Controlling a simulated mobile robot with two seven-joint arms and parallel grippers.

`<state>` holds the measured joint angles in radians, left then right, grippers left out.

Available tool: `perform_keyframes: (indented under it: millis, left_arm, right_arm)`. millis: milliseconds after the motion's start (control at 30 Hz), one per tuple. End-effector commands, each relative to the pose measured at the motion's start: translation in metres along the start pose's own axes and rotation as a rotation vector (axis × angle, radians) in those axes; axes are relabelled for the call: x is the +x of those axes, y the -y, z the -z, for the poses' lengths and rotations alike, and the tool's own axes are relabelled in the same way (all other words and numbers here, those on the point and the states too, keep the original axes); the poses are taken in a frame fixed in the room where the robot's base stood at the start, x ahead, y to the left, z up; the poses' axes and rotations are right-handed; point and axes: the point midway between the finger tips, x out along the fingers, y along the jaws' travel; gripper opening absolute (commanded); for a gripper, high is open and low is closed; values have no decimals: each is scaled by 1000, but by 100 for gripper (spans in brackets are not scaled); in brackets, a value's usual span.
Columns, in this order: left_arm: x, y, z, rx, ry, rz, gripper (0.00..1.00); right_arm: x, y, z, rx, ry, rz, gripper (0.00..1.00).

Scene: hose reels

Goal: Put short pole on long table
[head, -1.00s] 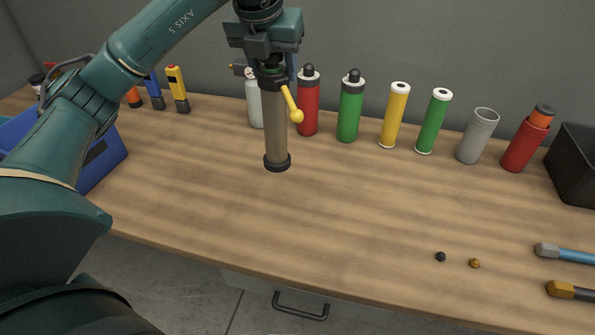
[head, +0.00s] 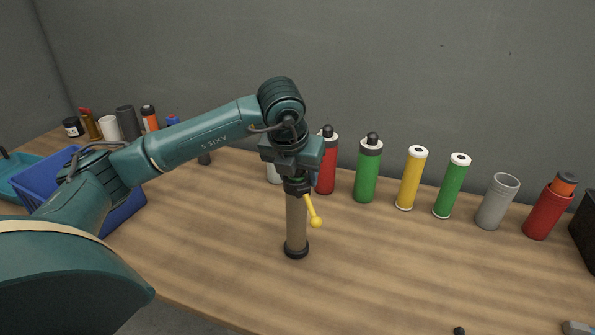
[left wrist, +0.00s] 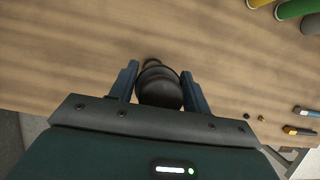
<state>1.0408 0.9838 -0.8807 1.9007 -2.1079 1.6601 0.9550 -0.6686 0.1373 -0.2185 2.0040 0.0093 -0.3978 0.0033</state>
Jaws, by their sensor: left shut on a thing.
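The short pole (head: 297,222) is a brown-grey cylinder with black ends and a yellow-knobbed lever. It is upright, with its black base at the surface of the long wooden table (head: 215,245); the head view does not settle whether it touches. My left gripper (head: 298,180) is above it, shut on its top. In the left wrist view the pole's round black top (left wrist: 159,88) sits between the two fingers. My right gripper is in neither view.
Behind the pole stand a red bottle (head: 327,165), a green bottle (head: 368,170), a yellow cylinder (head: 411,178) and more cylinders to the right. A blue bin (head: 120,215) is at the left.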

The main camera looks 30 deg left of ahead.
Motion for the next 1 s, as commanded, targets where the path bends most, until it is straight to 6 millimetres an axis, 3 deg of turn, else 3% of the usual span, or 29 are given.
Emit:
perform_keyframes:
  millis: [267, 300, 533, 833, 1000]
  left_arm:
    - [3, 0, 1, 0, 2, 1, 0]
    - [3, 0, 1, 0, 0, 0, 50]
    - [2, 0, 1, 0, -1, 0, 68]
    - [0, 0, 0, 0, 0, 0, 70]
    - [-18, 1, -1, 1, 3, 2, 70]
  right_arm:
    - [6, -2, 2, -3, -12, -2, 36]
    - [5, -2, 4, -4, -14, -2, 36]
    - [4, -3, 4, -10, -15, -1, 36]
    - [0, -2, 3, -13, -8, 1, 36]
    - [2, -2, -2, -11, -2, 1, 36]
